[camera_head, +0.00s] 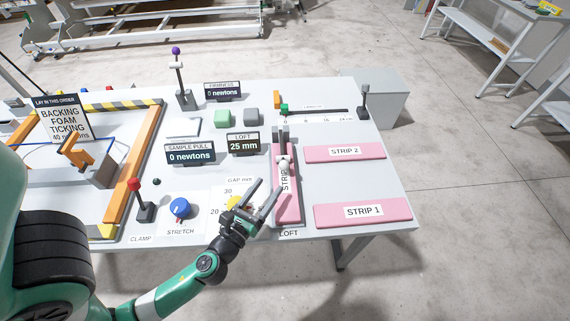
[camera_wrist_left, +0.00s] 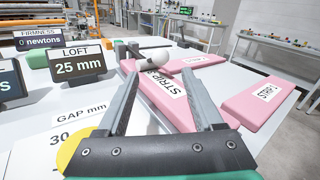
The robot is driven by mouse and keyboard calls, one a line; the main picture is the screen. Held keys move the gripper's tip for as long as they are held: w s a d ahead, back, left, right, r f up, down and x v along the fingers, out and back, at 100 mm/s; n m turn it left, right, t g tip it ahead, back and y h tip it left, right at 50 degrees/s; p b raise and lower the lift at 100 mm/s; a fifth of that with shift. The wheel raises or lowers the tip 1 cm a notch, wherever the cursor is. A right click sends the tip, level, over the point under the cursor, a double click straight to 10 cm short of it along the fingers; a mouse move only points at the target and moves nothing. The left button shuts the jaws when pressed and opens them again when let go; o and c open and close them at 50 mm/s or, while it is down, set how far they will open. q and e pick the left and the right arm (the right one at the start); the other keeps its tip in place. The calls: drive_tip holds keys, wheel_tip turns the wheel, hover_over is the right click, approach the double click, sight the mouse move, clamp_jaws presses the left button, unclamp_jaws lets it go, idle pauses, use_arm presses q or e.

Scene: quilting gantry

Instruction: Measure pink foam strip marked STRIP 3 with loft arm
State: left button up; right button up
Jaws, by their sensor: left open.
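The pink foam strip marked STRIP 3 (camera_head: 288,213) lies lengthwise at the LOFT station, and it also shows between my fingers in the left wrist view (camera_wrist_left: 164,84). The loft arm, with a pale rounded knob (camera_head: 283,164), extends over the far part of the strip; the knob also shows in the left wrist view (camera_wrist_left: 153,56). Whether the arm touches the foam cannot be told. The LOFT display (camera_head: 243,144) reads 25 mm. My left gripper (camera_head: 268,187) is open and empty, at the strip's near left side, its fingers pointing toward the knob. My right gripper is not in view.
STRIP 2 (camera_head: 344,153) and STRIP 1 (camera_head: 363,215) lie to the right. A yellow piece (camera_head: 234,202) sits by the GAP mm scale, left of my gripper. A blue STRETCH knob (camera_head: 180,208) and a red-topped CLAMP lever (camera_head: 135,185) stand further left. A ruler lies behind.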

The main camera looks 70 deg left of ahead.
sight(284, 165)
use_arm(q)
drive_tip(key=p+x, duration=0.1)
drive_tip(key=x, duration=0.8)
drive_tip(key=shift+w+a+r+p, duration=0.1)
drive_tip(key=shift+w+a+p, duration=0.15)
drive_tip(key=shift+w+p, duration=0.1)
clamp_jaws()
idle(0.8)
